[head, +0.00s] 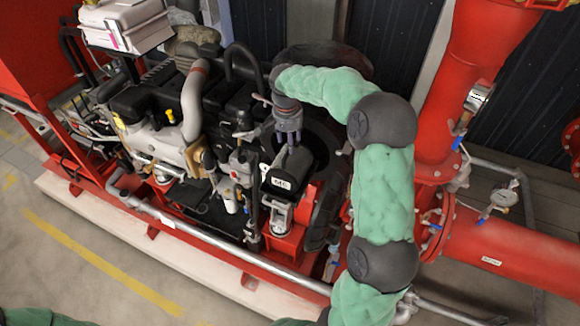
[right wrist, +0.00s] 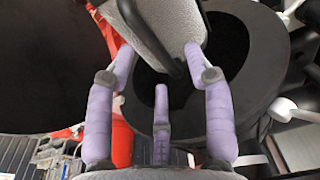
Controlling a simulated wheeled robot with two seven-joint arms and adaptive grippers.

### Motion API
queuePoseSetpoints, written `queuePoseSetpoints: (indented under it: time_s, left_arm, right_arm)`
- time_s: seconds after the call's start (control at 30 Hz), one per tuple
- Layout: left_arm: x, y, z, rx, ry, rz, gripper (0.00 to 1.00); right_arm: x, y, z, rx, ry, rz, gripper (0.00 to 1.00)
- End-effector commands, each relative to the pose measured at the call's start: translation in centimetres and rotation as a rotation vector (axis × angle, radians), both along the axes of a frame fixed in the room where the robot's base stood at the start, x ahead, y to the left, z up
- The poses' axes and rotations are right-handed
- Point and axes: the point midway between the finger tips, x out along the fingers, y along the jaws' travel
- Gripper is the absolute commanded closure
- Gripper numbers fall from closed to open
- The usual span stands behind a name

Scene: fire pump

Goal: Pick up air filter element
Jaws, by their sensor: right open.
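My right gripper (head: 288,128) hangs over the right end of the engine, pointing down, with its purple fingers spread. In the right wrist view the open fingers (right wrist: 162,95) reach to either side of a grey, grainy block (right wrist: 170,30) with a dark bar along it. Whether they touch it is unclear. In the head view a dark box with a white label (head: 285,172) stands just below the gripper. I cannot tell for certain which part is the air filter element. My left gripper is out of view.
The engine (head: 150,130) with hoses and pipes fills the middle left. A large black ring (head: 325,195) surrounds the area by the gripper. Red pipes (head: 500,240) stand at the right. A silver rail (head: 230,245) runs along the front; the floor before it is free.

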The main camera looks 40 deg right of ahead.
Motion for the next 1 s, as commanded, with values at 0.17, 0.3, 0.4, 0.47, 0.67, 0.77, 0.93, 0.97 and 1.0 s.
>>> queuePoseSetpoints:
  time_s: [0.17, 0.3, 0.4, 0.47, 0.67, 0.77, 0.93, 0.97, 1.0]
  left_arm:
    - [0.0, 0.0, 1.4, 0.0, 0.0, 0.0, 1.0]
    - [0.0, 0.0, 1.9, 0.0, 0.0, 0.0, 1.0]
    - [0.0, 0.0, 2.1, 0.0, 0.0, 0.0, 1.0]
    - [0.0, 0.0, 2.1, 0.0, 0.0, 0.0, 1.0]
    - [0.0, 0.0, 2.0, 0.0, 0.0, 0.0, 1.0]
    - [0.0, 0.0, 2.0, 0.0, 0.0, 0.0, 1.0]
    - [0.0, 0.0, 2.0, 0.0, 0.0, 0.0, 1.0]
    - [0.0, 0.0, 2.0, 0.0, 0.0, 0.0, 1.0]
    - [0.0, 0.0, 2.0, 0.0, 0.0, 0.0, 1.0]
  right_arm:
    - [-0.4, -0.3, -2.1, 0.003, 0.006, -0.001, 0.47]
    - [-0.3, -0.5, -3.9, 0.001, 0.003, -0.001, 0.47]
    - [-0.2, -0.6, -4.6, 0.0, 0.001, 0.0, 0.47]
    - [-0.2, -0.6, -4.8, 0.001, 0.0, 0.0, 0.47]
    - [-0.2, -0.6, -4.8, 0.001, 0.0, 0.0, 0.5]
    - [-0.2, -0.6, -4.8, 0.001, 0.0, 0.0, 0.78]
    - [-0.2, -0.6, -4.8, 0.001, 0.0, 0.0, 1.0]
    - [-0.2, -0.6, -4.8, 0.001, 0.0, 0.0, 1.0]
    - [-0.1, -0.6, -4.8, 0.0, -0.001, -0.001, 1.0]
